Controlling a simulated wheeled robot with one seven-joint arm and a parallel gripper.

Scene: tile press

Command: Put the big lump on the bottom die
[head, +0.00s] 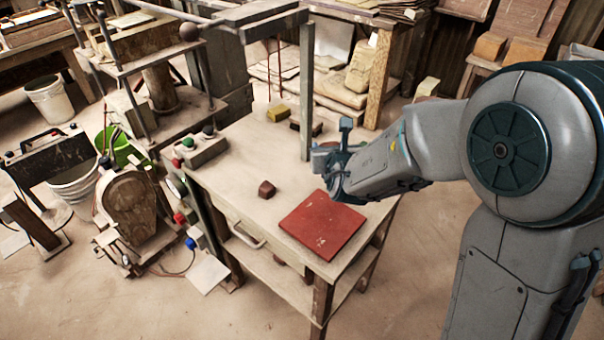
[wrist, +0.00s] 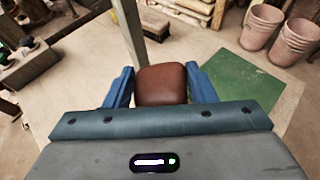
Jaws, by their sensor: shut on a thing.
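My gripper (wrist: 161,85) is shut on a reddish-brown lump (wrist: 162,84), which sits between its two blue fingers in the wrist view. In the head view my gripper (head: 335,155) is above the back right part of the worktable (head: 232,165), and the lump in it is mostly hidden. A smaller dark brown lump (head: 267,189) lies on the table, left of a red slab (head: 322,224). The press (head: 160,95) stands at the left of the table. I cannot clearly make out the bottom die.
An upright grey post (head: 307,90) stands close to the left of my gripper. A button box (head: 200,150) is on the table's left edge. A yellow block (head: 278,113) and a dark brush-like block lie at the back.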

